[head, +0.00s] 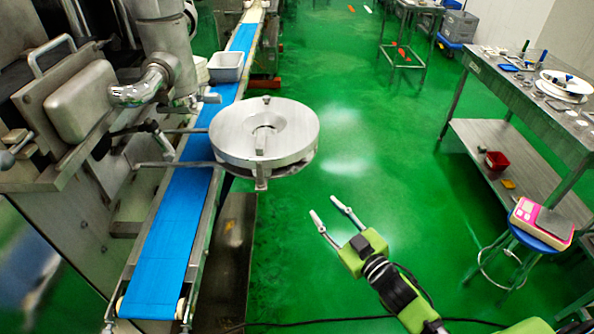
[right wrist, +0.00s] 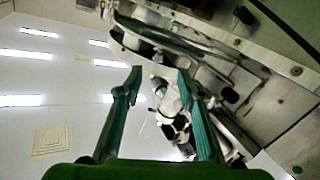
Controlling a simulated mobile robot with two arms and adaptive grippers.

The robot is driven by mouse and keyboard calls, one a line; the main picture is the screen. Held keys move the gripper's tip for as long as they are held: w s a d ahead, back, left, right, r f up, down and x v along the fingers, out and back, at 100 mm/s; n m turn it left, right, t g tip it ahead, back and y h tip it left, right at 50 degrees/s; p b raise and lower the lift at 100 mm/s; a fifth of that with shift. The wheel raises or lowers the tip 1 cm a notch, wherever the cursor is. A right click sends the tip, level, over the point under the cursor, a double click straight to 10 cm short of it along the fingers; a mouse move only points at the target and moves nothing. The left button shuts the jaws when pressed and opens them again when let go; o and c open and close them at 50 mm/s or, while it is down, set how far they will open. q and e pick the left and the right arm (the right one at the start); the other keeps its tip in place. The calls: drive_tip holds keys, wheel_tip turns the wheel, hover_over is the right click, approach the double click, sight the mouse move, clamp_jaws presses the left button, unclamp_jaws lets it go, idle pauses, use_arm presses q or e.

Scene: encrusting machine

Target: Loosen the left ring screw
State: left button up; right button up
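A round, silvery ring-shaped disc (head: 225,130) with a hole in the middle sits beside the encrusting machine, held out by metal bars over the edge of the blue conveyor. A small knob (head: 266,99) shows on its far rim, and a short post (head: 261,184) hangs at its near rim. I cannot tell which of these is the left ring screw. My right gripper (head: 323,206) is open and empty, over the green floor, right of and nearer than the disc and apart from it. In the right wrist view its two green fingers (right wrist: 158,78) stand apart. My left gripper is not in view.
The blue conveyor belt (head: 170,250) runs along the machine, with a white bin (head: 226,67) farther back. A steel table (head: 500,75) with tools is at right. A pink scale (head: 541,220) rests on a blue stool. Green floor between is clear.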

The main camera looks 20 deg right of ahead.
wheel_tip(320, 180, up, 2)
drive_tip(key=p, duration=0.1)
approach(295, 171)
drive_tip(key=x, duration=0.7)
drive_tip(key=shift+w+f, duration=0.15)
drive_tip(key=shift+w, duration=0.1)
drive_tip(key=shift+w+a, duration=0.1)
drive_tip(key=shift+w, duration=0.3)
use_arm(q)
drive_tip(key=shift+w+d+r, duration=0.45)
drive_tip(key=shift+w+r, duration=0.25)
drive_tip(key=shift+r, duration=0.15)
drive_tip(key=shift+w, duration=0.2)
use_arm(e)
clamp_jaws()
